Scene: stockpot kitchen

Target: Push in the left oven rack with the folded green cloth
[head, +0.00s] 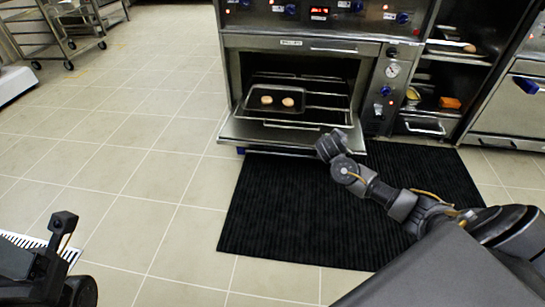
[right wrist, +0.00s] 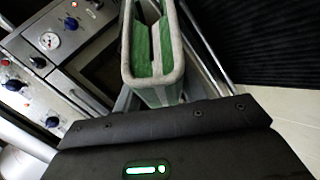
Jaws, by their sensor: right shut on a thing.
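The oven (head: 290,45) stands with its door (head: 235,131) folded down. Inside is a wire rack (head: 328,109), whose front edge reaches out over the door. A dark tray (head: 251,108) with two round buns sits on the rack's left part. My right gripper (head: 330,147) is at the right front of the open door, to the right of and nearer than the rack. In the right wrist view it is shut on the folded green cloth (right wrist: 143,62), framed by grey edges. My left gripper (head: 68,255) is at the lower left, far from the oven; its opening is unclear.
A black ribbed mat (head: 290,215) lies in front of the oven. Oven knobs and a gauge (head: 392,71) are right of the opening. Shelves (head: 448,75) stand farther right. A wheeled rack (head: 62,30) is at the far left. The tiled floor at left is clear.

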